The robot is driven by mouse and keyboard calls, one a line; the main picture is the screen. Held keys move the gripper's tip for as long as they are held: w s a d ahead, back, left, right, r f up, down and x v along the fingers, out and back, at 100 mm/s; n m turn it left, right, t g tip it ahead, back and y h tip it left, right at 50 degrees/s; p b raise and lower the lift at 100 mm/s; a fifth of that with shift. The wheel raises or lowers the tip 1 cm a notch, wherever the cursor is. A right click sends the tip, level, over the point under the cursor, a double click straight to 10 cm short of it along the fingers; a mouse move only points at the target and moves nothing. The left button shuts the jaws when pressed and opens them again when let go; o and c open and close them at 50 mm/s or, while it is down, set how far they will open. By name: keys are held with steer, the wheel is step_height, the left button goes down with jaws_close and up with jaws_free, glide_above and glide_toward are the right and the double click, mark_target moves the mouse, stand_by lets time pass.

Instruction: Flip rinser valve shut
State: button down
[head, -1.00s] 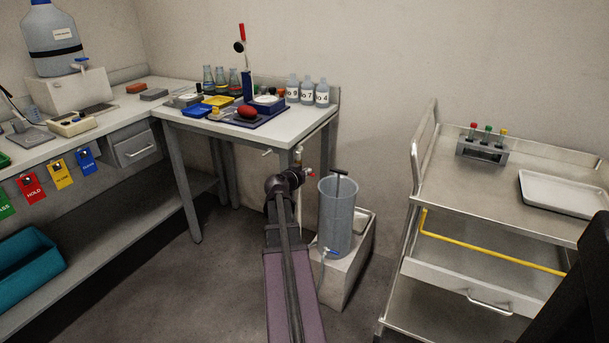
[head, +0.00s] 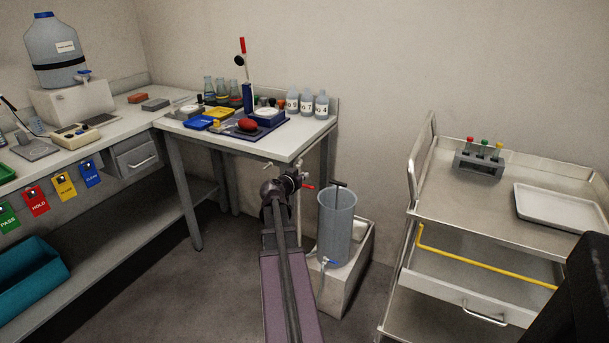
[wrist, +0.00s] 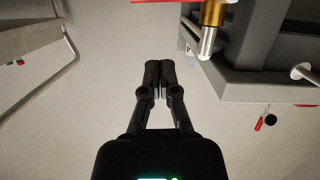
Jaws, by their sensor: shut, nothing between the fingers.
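A red lever (head: 308,187) sticks out sideways beside the front right corner of the bench, just right of my gripper (head: 289,184). In the wrist view, part of the red lever (wrist: 185,1) crosses the top edge, with a brass fitting and metal spout (wrist: 208,30) under it. My gripper (wrist: 160,66) is shut and empty, its tips apart from the fitting and lower left of it. The rinser, a grey translucent cylinder (head: 337,228), stands upright on a pale block, with a blue-handled tap (head: 332,262) low on its front. My arm hides part of the pipework.
The bench (head: 285,145) with bottles and flasks stands behind my gripper. A steel trolley (head: 440,205) with a tube rack and white tray (head: 560,207) is at the right. Open floor lies left of my arm.

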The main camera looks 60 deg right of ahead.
steer(key=p+v, duration=0.1)
steer(key=v, duration=0.7)
steer(key=shift+p, duration=0.35)
steer(key=shift+a, duration=0.2)
steer(key=w+a+f+n+y, duration=0.2)
steer(key=w+a+f+y, duration=0.15)
steer(key=a, duration=0.55)
steer(key=w+a+f+n+t+y, duration=0.1)
steer(key=w+a+f+n+y, duration=0.2)
steer(key=a, duration=0.6)
steer(key=w+a+f+n+y, duration=0.15)
steer(key=w+a+f, duration=0.25)
steer(key=a, duration=0.5)
steer(key=s+a+f+n+g+y, duration=0.15)
steer(key=a+n+y, duration=0.3)
steer(key=a, duration=0.95)
steer(key=s+a+f+n+g+y, duration=0.1)
steer(key=a+f+n+y, duration=0.3)
steer(key=a, duration=1.1)
step_height(320, 180, up, 25)
steer(key=n+h+p, duration=0.1)
steer(key=p, duration=2.2)
steer(key=shift+d+t, duration=0.35)
steer(key=shift+d, duration=0.1)
